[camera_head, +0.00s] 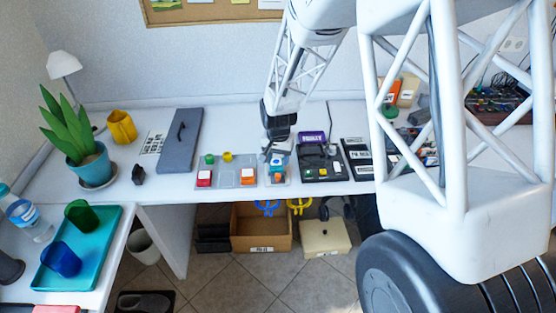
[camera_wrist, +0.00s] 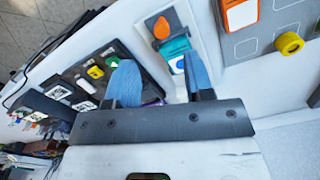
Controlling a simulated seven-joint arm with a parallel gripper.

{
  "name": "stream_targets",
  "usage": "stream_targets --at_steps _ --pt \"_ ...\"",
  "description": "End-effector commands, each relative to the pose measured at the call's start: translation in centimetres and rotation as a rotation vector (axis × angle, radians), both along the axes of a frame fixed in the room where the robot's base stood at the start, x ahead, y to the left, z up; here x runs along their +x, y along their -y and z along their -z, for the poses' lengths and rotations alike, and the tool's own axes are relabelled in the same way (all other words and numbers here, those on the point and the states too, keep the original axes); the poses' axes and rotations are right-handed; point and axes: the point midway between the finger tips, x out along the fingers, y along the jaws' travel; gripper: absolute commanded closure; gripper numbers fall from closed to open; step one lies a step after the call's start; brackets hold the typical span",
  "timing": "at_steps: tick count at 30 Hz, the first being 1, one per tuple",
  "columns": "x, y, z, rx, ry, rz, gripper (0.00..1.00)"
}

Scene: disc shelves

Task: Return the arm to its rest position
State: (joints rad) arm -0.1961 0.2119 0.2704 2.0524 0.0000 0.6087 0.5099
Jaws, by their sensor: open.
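My gripper (camera_head: 275,150) is in the head view above the white desk, over a small grey plate that carries orange and blue-white pieces. In the wrist view my gripper (camera_wrist: 160,85) shows two blue-padded fingers spread apart with nothing held between them. Beyond the fingertips, a pale plate (camera_wrist: 153,13) bears an orange piece (camera_wrist: 162,28) and a teal piece with a white and blue part (camera_wrist: 178,55). Whether the right finger touches the teal piece, I cannot tell. My arm reaches down from the top of the head view.
A grey board (camera_head: 226,184) with coloured pieces lies to the left, and a black device (camera_head: 322,173) to the right. A grey case (camera_head: 179,155), yellow mug (camera_head: 122,126), potted plant (camera_head: 93,165) and teal tray (camera_head: 100,215) stand farther left. Space above the desk's left half is clear.

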Motion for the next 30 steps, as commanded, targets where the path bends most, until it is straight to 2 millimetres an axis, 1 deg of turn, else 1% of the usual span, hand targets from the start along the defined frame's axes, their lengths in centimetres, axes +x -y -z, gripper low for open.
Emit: stream_targets --at_steps 12,17,20,23,30 --pt "0.0 0.0 0.0 0.0 0.0 0.0 0.52" --pt "-0.3 0.3 -0.7 0.001 0.004 -0.003 0.52" --pt "-0.8 0.7 -1.7 0.002 0.01 -0.01 0.52" --pt "-1.5 1.3 -3.3 0.003 0.019 -0.017 0.52" --pt "-4.4 3.1 -8.1 0.005 0.044 -0.049 0.52"
